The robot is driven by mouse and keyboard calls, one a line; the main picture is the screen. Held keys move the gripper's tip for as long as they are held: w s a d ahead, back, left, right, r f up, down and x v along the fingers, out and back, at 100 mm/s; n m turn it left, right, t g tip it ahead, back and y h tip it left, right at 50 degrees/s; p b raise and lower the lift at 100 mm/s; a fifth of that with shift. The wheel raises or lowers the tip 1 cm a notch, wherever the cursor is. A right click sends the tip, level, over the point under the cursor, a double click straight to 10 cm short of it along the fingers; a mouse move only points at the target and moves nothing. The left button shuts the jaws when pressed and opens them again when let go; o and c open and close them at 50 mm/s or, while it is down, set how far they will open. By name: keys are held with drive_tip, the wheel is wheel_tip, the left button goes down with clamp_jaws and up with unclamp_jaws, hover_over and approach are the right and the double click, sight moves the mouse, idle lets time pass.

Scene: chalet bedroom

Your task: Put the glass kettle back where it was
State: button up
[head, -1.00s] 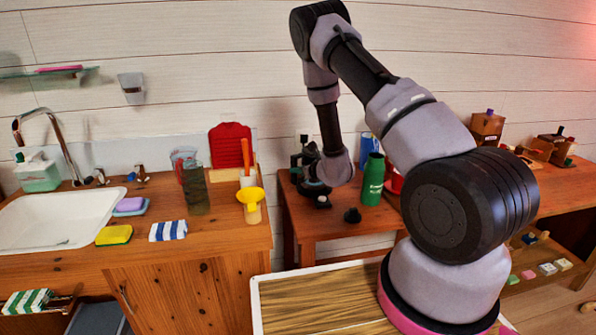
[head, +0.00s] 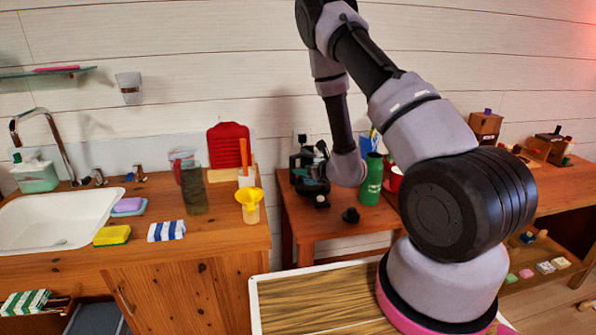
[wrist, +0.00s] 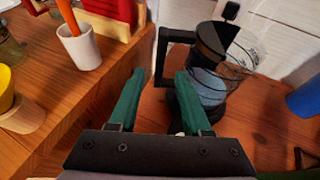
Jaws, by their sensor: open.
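The glass kettle (wrist: 212,84) stands upright on the lower wooden table in the wrist view, with a black lid, a black handle (wrist: 163,48) and bluish contents. My gripper (wrist: 160,77) has dark green fingers, spread apart and empty. The kettle's handle shows just beyond and between the fingertips; I cannot tell whether it touches them. In the head view the kettle (head: 301,160) is a small dark shape, partly hidden by my wrist and fingers. Its underside is hard to make out.
A green bottle (head: 371,180) and a small black knob-like item (head: 351,215) stand right of the kettle.

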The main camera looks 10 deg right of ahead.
drive_tip(key=v, duration=0.6)
drive_tip(key=s+a+r+n+g+y, duration=0.25)
drive_tip(key=a+r, duration=0.25)
drive_tip(key=r, duration=0.3)
drive_tip(key=s+a+r+n+g+y, duration=0.1)
drive_tip(key=a+r+n+y, duration=0.35)
drive_tip(key=r, duration=0.25)
drive_tip(key=s+a+r+n+g+y, duration=0.1)
drive_tip(key=s+a+r+n+g, duration=0.35)
drive_tip(key=s+r+n, duration=0.4)
drive_tip(key=s+d+r+n+g+h, duration=0.1)
drive_tip(key=s+d+r+n+h, duration=0.15)
drive_tip(key=s, duration=0.35)
drive_tip(key=s+d+r+n+g+h, duration=0.1)
drive_tip(key=s+d+r+n+h, duration=0.15)
drive_tip(key=s+r+n, duration=0.2)
drive_tip(key=s+d+r+n+t+h, duration=0.4)
drive_tip(key=s+d+r+h, duration=0.1)
drive_tip(key=d, duration=0.5)
drive_tip(key=shift+s+d+r+n+t+h, duration=0.15)
drive_tip(key=shift+s+d+n+t+h, duration=0.2)
drive_tip(key=shift+h, duration=0.15)
